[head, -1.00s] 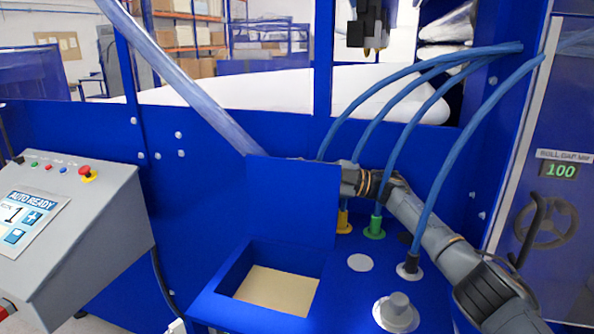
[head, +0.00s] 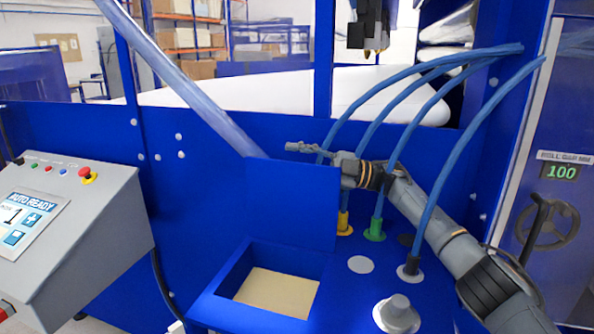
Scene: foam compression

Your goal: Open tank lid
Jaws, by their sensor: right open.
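The blue tank lid (head: 292,205) stands upright at the back edge of the tank opening. The blue tank (head: 240,318) is open in front of it and shows a flat beige surface (head: 277,292) inside. My right arm comes in from the right, behind the lid. My right gripper (head: 295,147) shows just above the lid's top edge, pointing left, open and apparently empty. I cannot tell whether any part of it touches the lid. My left gripper is not in view.
Blue hoses (head: 450,165) arch down to yellow, green and grey fittings beside my right arm. A grey knob (head: 396,313) stands on the tank top. A grey control panel (head: 75,240) is at the left. A large pale pipe (head: 185,85) slopes down behind the lid.

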